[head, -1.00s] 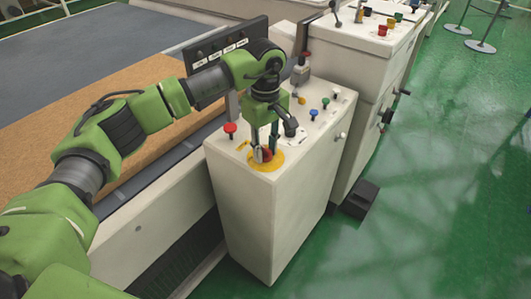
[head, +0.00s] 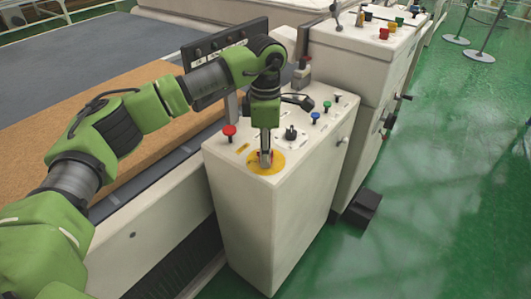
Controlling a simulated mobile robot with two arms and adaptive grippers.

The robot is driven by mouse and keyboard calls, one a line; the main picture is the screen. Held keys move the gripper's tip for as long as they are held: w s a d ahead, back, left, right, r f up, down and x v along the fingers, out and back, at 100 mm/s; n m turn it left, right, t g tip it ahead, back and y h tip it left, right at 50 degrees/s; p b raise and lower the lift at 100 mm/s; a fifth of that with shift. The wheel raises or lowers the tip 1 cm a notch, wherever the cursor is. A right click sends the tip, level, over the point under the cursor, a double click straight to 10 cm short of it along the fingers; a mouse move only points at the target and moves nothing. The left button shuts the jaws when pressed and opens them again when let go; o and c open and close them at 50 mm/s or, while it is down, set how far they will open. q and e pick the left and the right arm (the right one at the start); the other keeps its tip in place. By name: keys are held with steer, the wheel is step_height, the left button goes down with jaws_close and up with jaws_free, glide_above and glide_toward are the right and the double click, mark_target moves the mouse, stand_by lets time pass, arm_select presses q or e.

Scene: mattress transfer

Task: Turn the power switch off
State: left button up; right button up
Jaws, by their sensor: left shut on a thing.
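My right gripper is not in view.
A red button (head: 229,131) is left of the switch. A black knob (head: 290,133) and blue (head: 315,118) and green (head: 327,105) buttons are farther back. A taller white cabinet (head: 355,75) stands behind. Green floor (head: 430,200) is clear at right.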

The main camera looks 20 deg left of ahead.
arm_select(q)
steer(key=shift+n, duration=0.7)
steer(key=o, duration=1.1)
steer(key=shift+r, duration=0.15)
step_height(320, 180, up, 12)
steer(key=shift+f, duration=0.2)
